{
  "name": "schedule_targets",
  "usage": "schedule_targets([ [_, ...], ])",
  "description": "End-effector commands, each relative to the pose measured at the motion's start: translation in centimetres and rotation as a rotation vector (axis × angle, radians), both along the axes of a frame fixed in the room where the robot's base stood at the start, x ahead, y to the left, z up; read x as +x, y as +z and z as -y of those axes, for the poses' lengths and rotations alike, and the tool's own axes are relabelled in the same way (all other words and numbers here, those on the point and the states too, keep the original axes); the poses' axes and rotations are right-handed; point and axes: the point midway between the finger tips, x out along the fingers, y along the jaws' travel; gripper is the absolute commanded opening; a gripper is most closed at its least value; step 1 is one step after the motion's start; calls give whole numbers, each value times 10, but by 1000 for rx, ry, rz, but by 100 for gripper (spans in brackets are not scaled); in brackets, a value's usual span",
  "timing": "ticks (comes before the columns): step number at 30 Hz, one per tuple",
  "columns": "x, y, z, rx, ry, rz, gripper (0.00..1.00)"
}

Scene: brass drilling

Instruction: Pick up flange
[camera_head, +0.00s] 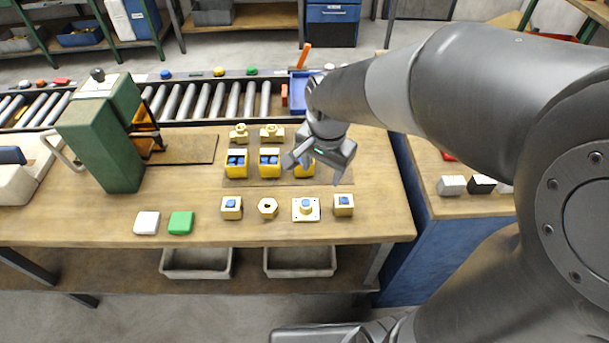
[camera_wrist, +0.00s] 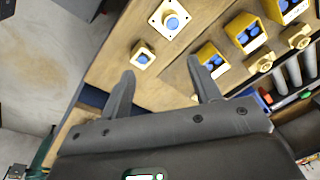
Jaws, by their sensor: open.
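The flange (camera_head: 306,214) is a square brass plate with holes at its corners and a round blue-topped centre. It lies flat in the front row on the wooden table, and the wrist view shows it at the top (camera_wrist: 160,21). My gripper (camera_head: 315,172) is open and empty above the table, behind the flange in the head view. In the wrist view, the open fingers (camera_wrist: 161,68) point toward the row, with a blue-topped brass block (camera_wrist: 143,57) just beyond the fingertips. The flange is farther out, apart from the fingers.
The brass block (camera_head: 343,209) sits right of the flange, a hex nut (camera_head: 268,212) and another block (camera_head: 231,212) left. Yellow bins (camera_head: 236,171) with blue contents stand behind, partly hidden by my gripper. A green drill press (camera_head: 105,140) stands left.

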Motion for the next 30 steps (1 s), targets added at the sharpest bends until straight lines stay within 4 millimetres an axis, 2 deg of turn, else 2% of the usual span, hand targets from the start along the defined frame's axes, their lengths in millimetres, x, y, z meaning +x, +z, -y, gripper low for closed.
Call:
schedule_targets([
  [3,10,-27,-19,-4,-79,-61,57],
  [10,17,-56,-40,-15,-181,-116,57],
  [14,18,-69,-42,-18,-197,-124,57],
  [21,19,-105,-41,-18,-197,-124,57],
  [30,23,-126,-38,-17,-198,-122,57],
])
